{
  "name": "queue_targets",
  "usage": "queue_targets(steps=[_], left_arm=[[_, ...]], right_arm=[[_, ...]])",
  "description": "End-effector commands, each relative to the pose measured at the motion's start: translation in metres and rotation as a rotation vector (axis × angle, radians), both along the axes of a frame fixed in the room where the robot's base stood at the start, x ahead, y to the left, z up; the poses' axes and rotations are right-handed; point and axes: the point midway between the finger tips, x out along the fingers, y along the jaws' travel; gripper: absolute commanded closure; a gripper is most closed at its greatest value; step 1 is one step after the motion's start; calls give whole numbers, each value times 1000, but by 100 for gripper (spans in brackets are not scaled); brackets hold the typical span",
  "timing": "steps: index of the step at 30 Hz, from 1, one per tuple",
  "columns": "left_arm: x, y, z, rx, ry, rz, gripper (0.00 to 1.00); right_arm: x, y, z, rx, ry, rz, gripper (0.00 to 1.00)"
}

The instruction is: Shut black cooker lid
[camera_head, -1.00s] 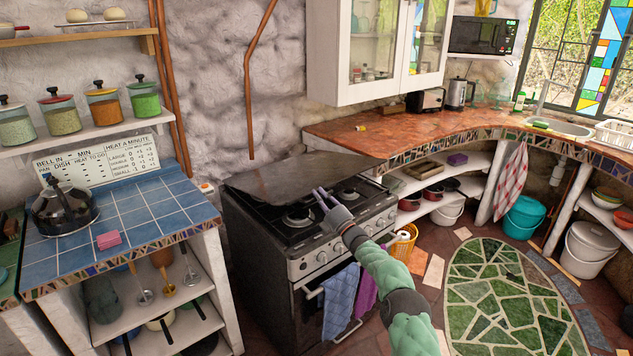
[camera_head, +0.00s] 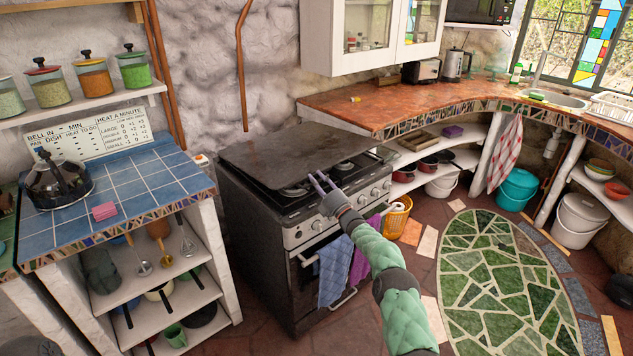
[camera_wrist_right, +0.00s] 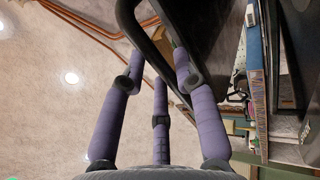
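The black cooker lid (camera_head: 290,152) is in the head view, hinged at the back of the black cooker (camera_head: 262,235). It is tilted low over the hob, partly open. Parts of the burners (camera_head: 345,167) show below its front edge. My right gripper (camera_head: 319,182) is at the lid's front edge, with its purple fingers spread apart. In the right wrist view the three fingers (camera_wrist_right: 160,65) are apart, and a dark edge, likely the lid's, passes close to their tips. Contact cannot be told for certain. My left gripper is in neither view.
Blue and purple towels (camera_head: 335,270) hang on the oven door below my right arm. A blue-tiled counter (camera_head: 130,190) stands left of the cooker. A copper-coloured worktop (camera_head: 400,100) curves to the right. An orange basket (camera_head: 397,215) stands on the floor.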

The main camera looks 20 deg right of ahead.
Motion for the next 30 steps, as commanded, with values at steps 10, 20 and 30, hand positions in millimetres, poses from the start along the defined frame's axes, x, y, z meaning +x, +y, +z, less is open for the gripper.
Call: queue_targets(steps=[10, 20, 30], left_arm=[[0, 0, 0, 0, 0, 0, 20], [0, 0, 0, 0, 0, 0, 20], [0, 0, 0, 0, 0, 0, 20]], right_arm=[[-4, -1, -2, 0, 0, 1, 70], [-40, -16, -17, 1, 0, -2, 70], [-90, -34, -43, 0, 2, -3, 70]])
